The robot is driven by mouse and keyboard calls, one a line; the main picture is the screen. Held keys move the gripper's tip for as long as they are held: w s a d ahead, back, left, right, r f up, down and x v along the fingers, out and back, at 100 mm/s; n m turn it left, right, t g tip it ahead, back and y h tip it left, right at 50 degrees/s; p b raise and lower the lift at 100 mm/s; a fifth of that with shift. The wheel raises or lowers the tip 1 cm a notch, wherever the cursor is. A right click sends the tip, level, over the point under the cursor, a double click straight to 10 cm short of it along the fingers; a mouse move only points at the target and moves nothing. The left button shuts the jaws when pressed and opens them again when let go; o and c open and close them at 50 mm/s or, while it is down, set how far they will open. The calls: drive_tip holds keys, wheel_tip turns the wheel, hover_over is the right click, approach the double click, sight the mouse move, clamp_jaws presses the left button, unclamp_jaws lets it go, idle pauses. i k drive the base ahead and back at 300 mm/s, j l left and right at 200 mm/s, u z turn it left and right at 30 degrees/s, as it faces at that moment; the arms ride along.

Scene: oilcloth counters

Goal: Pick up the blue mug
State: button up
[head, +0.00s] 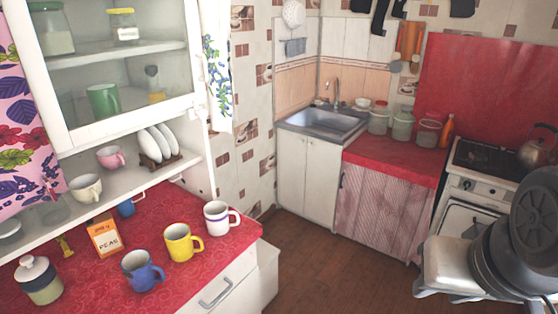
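A blue mug (138,274) stands upright on the red patterned counter (205,275) at the lower left, its handle toward the right. A white mug with a dark band (217,218) stands further right, near the counter's right end. My gripper does not show in this view.
An orange box (104,239) and a lidded jar (38,280) stand left of the mugs. The cupboard shelf (130,180) overhangs the counter's back. Brown floor (325,265) is open in the middle. Large dark round shapes (535,215) fill the right edge.

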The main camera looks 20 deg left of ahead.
sight(138, 266)
drive_tip(key=u, duration=1.65)
